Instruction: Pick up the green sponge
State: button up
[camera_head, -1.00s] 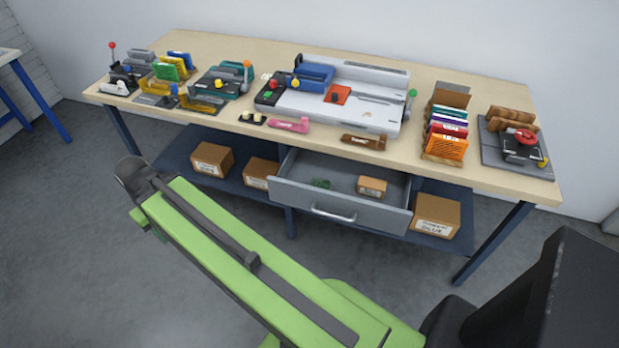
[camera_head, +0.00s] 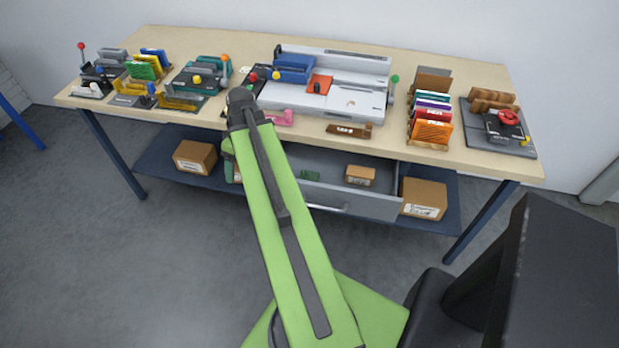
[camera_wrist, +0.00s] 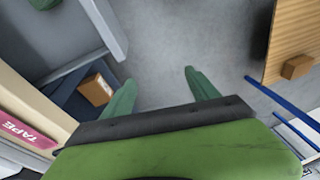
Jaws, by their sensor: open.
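A small green thing, apparently the green sponge (camera_head: 310,175), lies in the open grey drawer (camera_head: 334,208) under the workbench, left of a small cardboard box. A green patch (camera_wrist: 44,3) at the top left edge of the wrist view, inside the drawer, looks like the same thing, cut off by the frame. My gripper (camera_wrist: 160,76) is open and empty, its two green fingers spread with bare floor between them. It is apart from the sponge, off to the side of the drawer. In the head view my arm mostly hides the gripper.
Cardboard boxes (camera_head: 195,157) stand on the lower shelf. A small box (camera_head: 360,175) shares the drawer. Floor before the bench is clear.

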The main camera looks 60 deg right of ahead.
jog(key=s+d+t, duration=0.1)
jog(key=s+d, duration=0.8)
jog(key=d, duration=0.3)
jog(key=n+t, duration=0.2)
send_near(310, 176)
jog(key=b+x, duration=0.4)
jog(key=b, duration=0.7)
jog(key=shift+a+r, duration=0.1)
jog(key=shift+a, duration=0.05)
jog(key=shift+w, duration=0.1)
jog(key=b+x, duration=0.5)
jog(key=shift+d+f, duration=0.2)
jog(key=shift+r, duration=0.2)
jog(key=shift+c, duration=0.4)
